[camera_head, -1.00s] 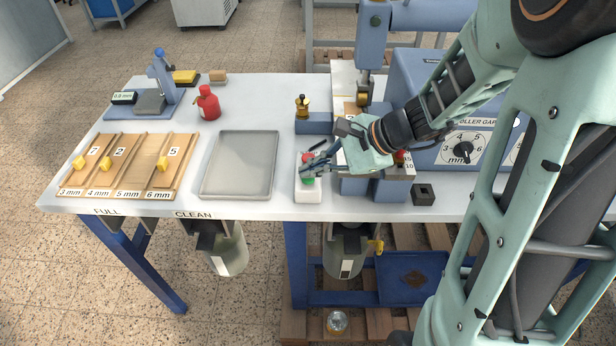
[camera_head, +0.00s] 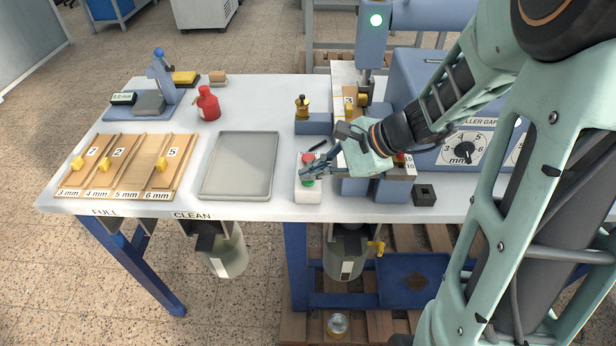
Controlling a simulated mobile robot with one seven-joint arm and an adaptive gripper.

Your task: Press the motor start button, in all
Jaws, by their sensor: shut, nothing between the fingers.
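A white button box (camera_head: 308,195) stands near the table's front edge, with a red button (camera_head: 307,158) at the back and a green button (camera_head: 308,183) nearer the front. My gripper (camera_head: 304,172) is shut and empty, its fingertips over the box between the two buttons and close to the green one. I cannot tell whether they touch the green button. The fingers partly hide the box.
A grey tray (camera_head: 205,185) lies left of the box, beside a wooden rack (camera_head: 133,185). A red bottle (camera_head: 208,104) stands behind the tray. A blue roller machine (camera_head: 420,85) with a dial is at right. A small dark block (camera_head: 424,195) sits near the front edge.

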